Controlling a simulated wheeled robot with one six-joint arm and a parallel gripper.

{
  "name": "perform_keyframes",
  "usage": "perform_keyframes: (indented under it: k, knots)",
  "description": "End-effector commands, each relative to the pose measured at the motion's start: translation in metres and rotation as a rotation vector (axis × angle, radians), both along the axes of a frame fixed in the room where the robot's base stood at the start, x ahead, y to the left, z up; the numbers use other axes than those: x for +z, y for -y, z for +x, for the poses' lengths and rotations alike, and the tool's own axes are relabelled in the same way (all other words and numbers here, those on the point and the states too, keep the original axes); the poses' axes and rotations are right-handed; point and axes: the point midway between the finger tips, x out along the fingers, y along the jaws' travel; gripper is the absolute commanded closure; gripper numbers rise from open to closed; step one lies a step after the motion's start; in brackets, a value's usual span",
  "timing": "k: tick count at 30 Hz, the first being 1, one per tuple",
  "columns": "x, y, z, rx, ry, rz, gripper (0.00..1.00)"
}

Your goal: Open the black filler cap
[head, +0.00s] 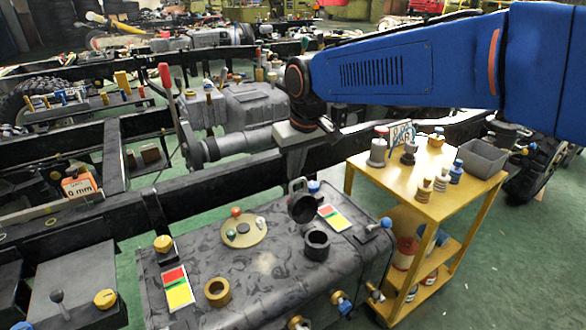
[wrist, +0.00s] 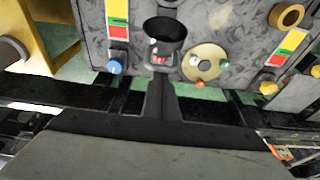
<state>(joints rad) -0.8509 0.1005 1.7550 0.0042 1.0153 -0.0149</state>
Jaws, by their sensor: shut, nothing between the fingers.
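The black filler cap (head: 302,207) is a dark round piece on the grey tank (head: 265,265). It appears tilted up on edge, just behind a black ring-shaped neck (head: 316,245) with a dark opening. In the wrist view a dark round shape (wrist: 165,28) shows ahead of the fingers; whether it is the cap or the neck I cannot tell. My gripper (head: 296,172) is shut and empty, pointing down right behind the cap. It also shows in the wrist view (wrist: 160,82). Whether the fingertips touch the cap is unclear.
On the tank are a tan disc (head: 244,230) with small knobs, a brass ring (head: 217,292) and coloured labels (head: 176,288). A black chassis rail (head: 210,190) runs behind the tank. A yellow cart (head: 400,185) carrying several items stands to the right.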

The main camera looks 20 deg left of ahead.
Motion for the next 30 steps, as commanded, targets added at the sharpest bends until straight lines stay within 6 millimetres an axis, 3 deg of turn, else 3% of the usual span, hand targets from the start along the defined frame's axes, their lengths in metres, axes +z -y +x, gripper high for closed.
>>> perform_keyframes:
  k: [19,30]
  knots:
    - [0.01,0.021,-0.018,0.0,0.066,0.078,1.0]
    - [0.01,0.022,-0.019,0.0,0.065,0.076,1.0]
